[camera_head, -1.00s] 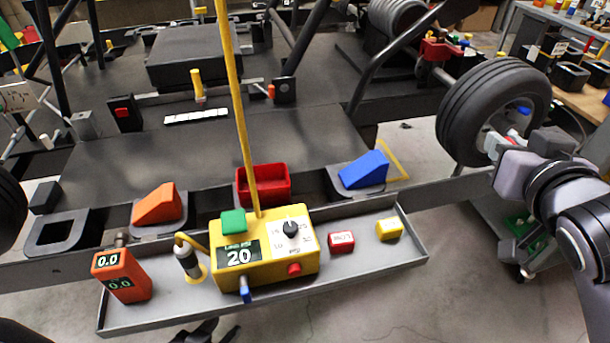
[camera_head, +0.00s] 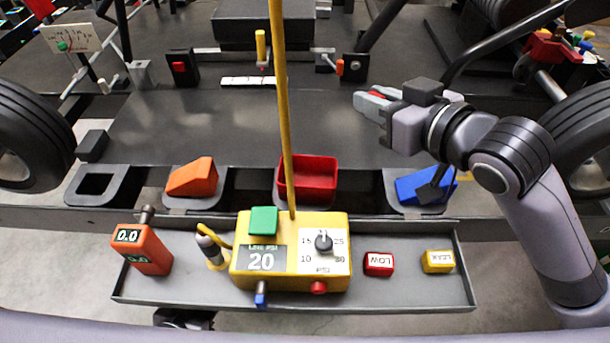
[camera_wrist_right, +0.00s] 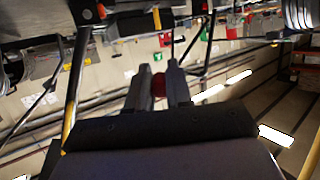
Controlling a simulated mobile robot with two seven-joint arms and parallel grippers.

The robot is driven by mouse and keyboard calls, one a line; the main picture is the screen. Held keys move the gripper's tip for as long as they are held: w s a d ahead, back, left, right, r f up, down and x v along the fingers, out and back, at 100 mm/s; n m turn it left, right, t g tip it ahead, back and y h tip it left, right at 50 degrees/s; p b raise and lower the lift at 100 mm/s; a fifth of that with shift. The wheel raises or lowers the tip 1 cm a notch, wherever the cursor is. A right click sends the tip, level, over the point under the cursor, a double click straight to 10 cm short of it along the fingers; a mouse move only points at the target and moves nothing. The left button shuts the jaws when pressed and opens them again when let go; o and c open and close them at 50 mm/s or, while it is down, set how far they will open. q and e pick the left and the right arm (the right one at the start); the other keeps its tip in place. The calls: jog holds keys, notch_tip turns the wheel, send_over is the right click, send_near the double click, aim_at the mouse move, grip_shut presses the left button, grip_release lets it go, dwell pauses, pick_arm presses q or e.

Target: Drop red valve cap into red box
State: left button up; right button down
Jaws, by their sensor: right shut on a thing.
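My right gripper (camera_head: 372,103) is over the dark kart floor, to the right of and beyond the red box. It is shut on the red valve cap (camera_head: 377,95), of which a small red part shows between the fingers. The right wrist view also shows the red cap (camera_wrist_right: 159,85) between the two fingertips (camera_wrist_right: 159,92). The red box (camera_head: 308,180) is an open tray in a dark holder behind the yellow gauge unit. Its visible inside looks empty. My left gripper is not clearly in view.
The yellow gauge unit (camera_head: 290,250) stands on a grey tray (camera_head: 400,293) with the LOW block (camera_head: 379,264) and LEAK block (camera_head: 438,262). A yellow pole (camera_head: 281,110) rises just in front of the red box. Orange (camera_head: 192,177) and blue (camera_head: 424,187) wedges flank the box.

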jog(key=s+a+f+n+g+y, duration=0.25)
jog(key=a+n+g+y, duration=0.2)
jog(key=a, duration=0.35)
jog(key=shift+n, duration=0.45)
jog(key=f+b, duration=0.1)
jog(key=b, duration=0.1)
jog(key=f+b, duration=0.2)
jog(key=a+f+b, duration=0.1)
jog(key=f+b, duration=0.1)
jog(key=b, duration=0.1)
jog(key=shift+s, duration=0.4)
jog(key=c, duration=0.9)
grip_release()
jog(key=shift+c, duration=0.2)
jog(key=shift+f, duration=0.1)
jog(key=v, duration=0.7)
